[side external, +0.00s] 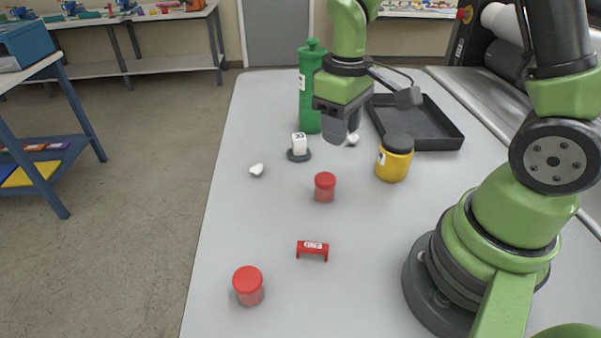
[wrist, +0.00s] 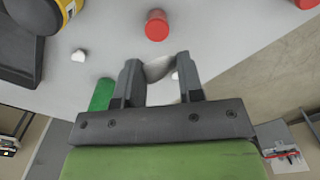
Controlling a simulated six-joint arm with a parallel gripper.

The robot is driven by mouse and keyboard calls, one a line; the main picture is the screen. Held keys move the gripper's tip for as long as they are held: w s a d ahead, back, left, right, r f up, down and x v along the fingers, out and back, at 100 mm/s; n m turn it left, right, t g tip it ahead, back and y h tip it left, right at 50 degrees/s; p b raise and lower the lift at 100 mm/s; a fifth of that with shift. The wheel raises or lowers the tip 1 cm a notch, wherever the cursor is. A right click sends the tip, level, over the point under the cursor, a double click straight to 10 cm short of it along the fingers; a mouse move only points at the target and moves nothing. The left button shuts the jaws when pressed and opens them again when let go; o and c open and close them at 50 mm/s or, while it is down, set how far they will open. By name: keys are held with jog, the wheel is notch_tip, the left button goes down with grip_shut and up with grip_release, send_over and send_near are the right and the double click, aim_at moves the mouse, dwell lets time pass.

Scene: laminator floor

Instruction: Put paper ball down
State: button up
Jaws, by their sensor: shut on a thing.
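My gripper (side external: 341,136) is above the grey table, fingers pointing down. In the side view the held ball is hard to make out against the fingers. Two other small white crumpled pieces lie on the table: one (side external: 257,170) at the left, one (side external: 353,139) just right of my fingertips in the side view. The second also shows in the wrist view (wrist: 79,56).
A green bottle (side external: 309,95) stands close behind my gripper. A black tray (side external: 445,136) and a yellow jar (side external: 392,165) are to the right.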

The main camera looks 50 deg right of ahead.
notch_tip(320, 180, up, 2)
jog(key=w+a, duration=0.2)
jog(key=n, duration=0.3)
send_over(383, 211)
notch_tip(383, 211, down, 13)
jog(key=shift+f, duration=2.25)
jog(key=o, duration=0.9)
jog(key=shift+f, duration=0.1)
jog(key=shift+o, duration=0.2)
